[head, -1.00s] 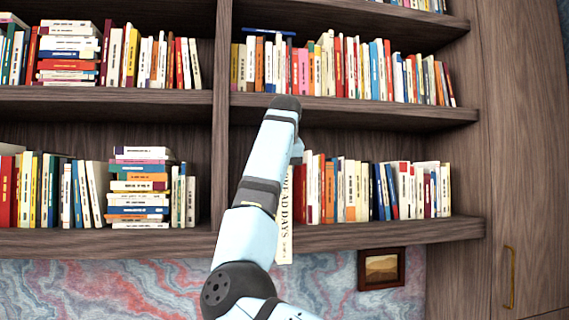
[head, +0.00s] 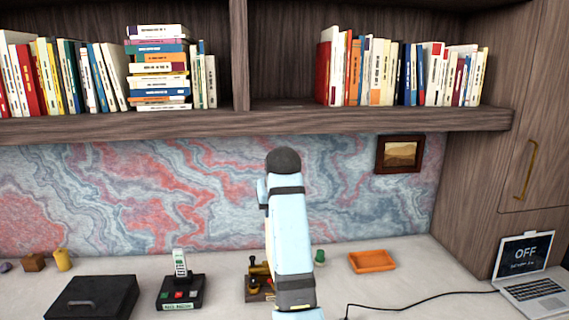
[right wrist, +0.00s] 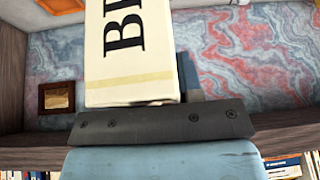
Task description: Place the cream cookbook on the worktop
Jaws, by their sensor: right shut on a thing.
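The cream cookbook (right wrist: 130,50) shows large in the right wrist view, with black letters and gold lines on its spine. My right gripper (right wrist: 165,122) is shut on it. In the head view my right arm (head: 287,230) rises in the middle; its own links hide the gripper and the book. The arm stands below the lower shelf's edge, in front of the marbled wall. The pale worktop (head: 425,268) runs along the bottom of the head view. My left gripper is not in view.
On the worktop are a black box (head: 95,297), a phone-like device (head: 180,290), a partly hidden wooden-and-brass item (head: 258,275), an orange tray (head: 372,261), a green object (head: 328,262) and a laptop (head: 530,275) with a cable (head: 430,304). Bare worktop lies right of the tray. The bookshelf (head: 340,119) overhangs.

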